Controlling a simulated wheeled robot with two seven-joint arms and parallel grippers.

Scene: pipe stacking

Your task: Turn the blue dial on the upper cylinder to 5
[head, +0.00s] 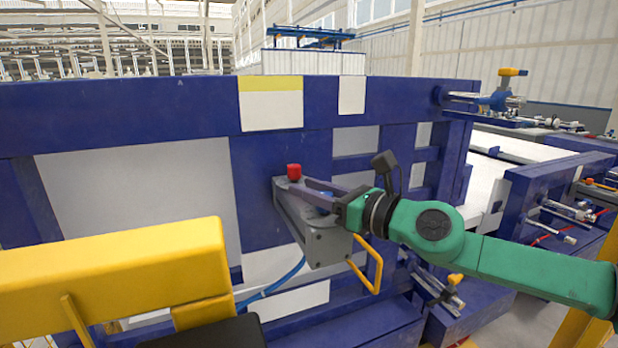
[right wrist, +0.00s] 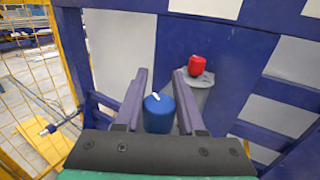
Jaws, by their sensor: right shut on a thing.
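The blue dial (right wrist: 158,115) is a round blue knob with a small white mark on top, and it sits between the two fingers of my right gripper (right wrist: 160,74). The gripper is shut on it. In the head view my right gripper (head: 322,191) reaches in from the right over the grey cylinder unit (head: 322,250), and only a bit of blue shows by the fingers. A red knob (head: 294,171) stands on the unit's far end; it also shows in the right wrist view (right wrist: 197,66). I cannot read any numbers on the dial. My left gripper is out of view.
A large blue frame (head: 130,110) with white panels stands behind the unit. A yellow bar (head: 110,265) crosses the lower left. A yellow bent handle (head: 375,270) and a blue hose (head: 275,284) are below the unit. Another blue frame (head: 555,185) stands at the right.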

